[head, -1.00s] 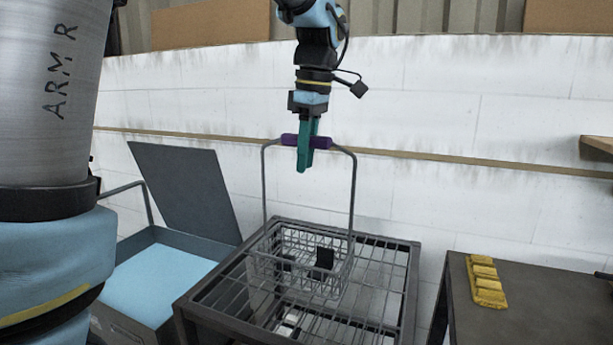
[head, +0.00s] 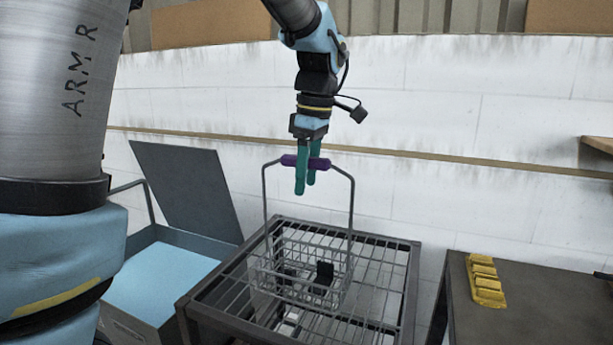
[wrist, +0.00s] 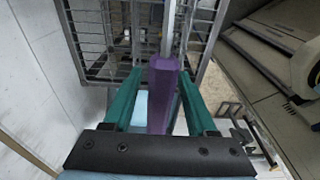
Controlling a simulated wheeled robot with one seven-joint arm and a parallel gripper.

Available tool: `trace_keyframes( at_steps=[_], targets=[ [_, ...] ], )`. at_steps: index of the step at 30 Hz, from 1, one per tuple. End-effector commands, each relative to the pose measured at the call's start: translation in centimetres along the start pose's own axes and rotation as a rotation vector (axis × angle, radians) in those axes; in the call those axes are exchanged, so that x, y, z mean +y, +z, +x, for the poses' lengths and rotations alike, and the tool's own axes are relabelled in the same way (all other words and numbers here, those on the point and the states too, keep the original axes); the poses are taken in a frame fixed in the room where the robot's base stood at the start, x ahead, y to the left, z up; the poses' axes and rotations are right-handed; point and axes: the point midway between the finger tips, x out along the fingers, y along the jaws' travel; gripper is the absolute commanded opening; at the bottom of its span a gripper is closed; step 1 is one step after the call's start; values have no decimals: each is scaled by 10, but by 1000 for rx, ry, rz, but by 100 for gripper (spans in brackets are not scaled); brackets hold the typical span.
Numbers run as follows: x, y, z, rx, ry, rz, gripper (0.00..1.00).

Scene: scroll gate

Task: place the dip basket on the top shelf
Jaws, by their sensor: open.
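The dip basket is a grey wire basket (head: 285,262) with a tall wire bail and a purple grip (head: 289,160). It stands upright and appears to rest on the slatted top shelf (head: 384,275) of the dark metal rack. A dark block (head: 324,273) is inside it. My gripper (head: 305,188) has teal fingers and is at the purple grip, pointing down. In the wrist view the open fingers (wrist: 162,72) straddle the purple grip (wrist: 162,100), which lies nearer the right finger. Whether that finger touches it is unclear.
An open bin with a raised grey lid (head: 188,195) and light-blue contents (head: 160,280) stands left of the rack. A dark table (head: 540,300) with a yellow ribbed piece (head: 485,280) is on the right. A white wall (head: 440,120) is close behind the rack.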

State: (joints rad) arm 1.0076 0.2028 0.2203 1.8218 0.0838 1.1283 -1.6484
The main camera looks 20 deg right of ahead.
Motion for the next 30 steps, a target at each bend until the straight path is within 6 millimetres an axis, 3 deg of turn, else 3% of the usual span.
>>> trace_keyframes(
  at_steps=[8, 21, 30],
  targets=[
    [1, 0, -17, 0, 3, 0, 57],
    [1, 0, -102, 0, 3, 0, 57],
    [0, 0, -120, 0, 0, 0, 57]
  ],
)
